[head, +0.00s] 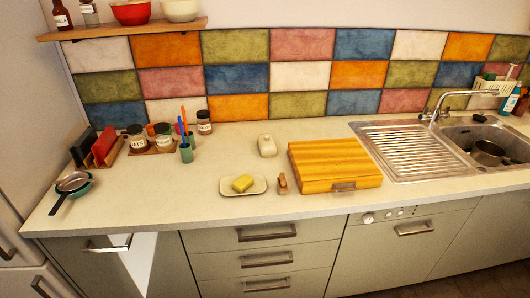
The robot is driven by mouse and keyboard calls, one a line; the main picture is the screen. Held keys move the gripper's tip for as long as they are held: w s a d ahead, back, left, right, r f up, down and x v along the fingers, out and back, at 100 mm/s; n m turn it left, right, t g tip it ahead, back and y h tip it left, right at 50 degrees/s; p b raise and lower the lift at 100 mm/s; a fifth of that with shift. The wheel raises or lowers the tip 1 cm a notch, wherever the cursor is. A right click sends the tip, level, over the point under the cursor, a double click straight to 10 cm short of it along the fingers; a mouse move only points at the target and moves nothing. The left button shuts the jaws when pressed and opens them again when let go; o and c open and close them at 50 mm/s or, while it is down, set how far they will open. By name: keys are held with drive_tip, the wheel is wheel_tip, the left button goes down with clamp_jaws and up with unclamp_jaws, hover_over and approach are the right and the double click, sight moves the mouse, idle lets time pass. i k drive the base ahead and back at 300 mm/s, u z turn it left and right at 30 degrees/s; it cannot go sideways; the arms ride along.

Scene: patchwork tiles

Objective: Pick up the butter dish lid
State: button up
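A small off-white lid (267,146) with a rounded top sits on the counter (225,158), behind the butter dish and left of a wooden board. It appears to be the butter dish lid. The shallow off-white butter dish (258,188) stands uncovered nearer the front, with a yellow block of butter (242,183) on it. The lid and dish are apart. My gripper is not in view.
A thick wooden board (335,160) stands right of the lid. A small brown wooden item (282,183) lies beside the dish. The sink (480,140) is at right. Counter around the lid is clear.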

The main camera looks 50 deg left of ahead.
sight(267, 147)
drive_tip(key=k, duration=1.65)
drive_tip(key=u, duration=1.5)
drive_tip(key=i, duration=1)
drive_tip(key=z, duration=0.1)
